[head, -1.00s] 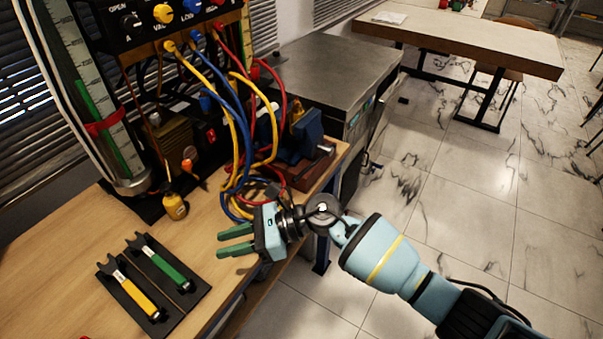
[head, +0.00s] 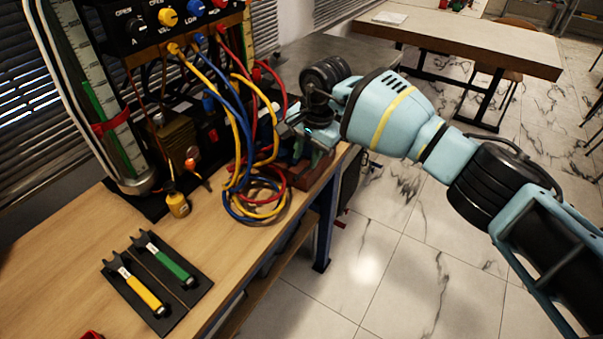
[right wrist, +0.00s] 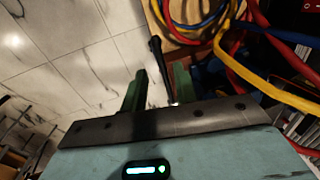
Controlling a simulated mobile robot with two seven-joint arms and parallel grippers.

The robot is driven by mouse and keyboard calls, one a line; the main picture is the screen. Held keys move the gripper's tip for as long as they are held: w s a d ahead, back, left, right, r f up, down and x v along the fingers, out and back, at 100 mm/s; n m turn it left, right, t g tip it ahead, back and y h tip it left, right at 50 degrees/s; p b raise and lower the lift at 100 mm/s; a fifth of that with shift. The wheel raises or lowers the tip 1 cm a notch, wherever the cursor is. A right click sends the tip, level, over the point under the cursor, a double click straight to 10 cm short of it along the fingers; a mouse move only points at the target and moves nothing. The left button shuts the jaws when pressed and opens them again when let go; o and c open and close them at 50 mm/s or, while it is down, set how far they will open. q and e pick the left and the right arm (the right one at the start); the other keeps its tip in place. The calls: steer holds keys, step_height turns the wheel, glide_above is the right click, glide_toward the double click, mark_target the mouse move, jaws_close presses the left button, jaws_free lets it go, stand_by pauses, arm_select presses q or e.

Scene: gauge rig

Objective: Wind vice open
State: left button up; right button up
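The vice sits on a reddish-brown base (head: 318,172) at the table's right edge in the head view. My right gripper (head: 300,138) is in front of it and hides most of its blue body. In the right wrist view, the two green fingers of the right gripper (right wrist: 158,92) stand apart. A dark bar with a knobbed end, seemingly the vice handle (right wrist: 157,55), lies between them. I see no clear contact with either finger. Dark blue vice parts (right wrist: 207,78) show right of the fingers. My left gripper is not in view.
Yellow, blue and red hoses (head: 240,130) hang from the gauge panel (head: 185,22) and coil on the table close left of the gripper. Two forked tools (head: 140,285) lie on black pads at front left. Open floor lies right.

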mark_target(302, 173)
steer(key=f, duration=0.4)
steer(key=a+f, duration=0.1)
steer(key=f, duration=0.2)
steer(key=shift+w+f, duration=0.1)
steer(key=shift+w, duration=0.3)
steer(key=shift+c, duration=0.3)
jaws_close()
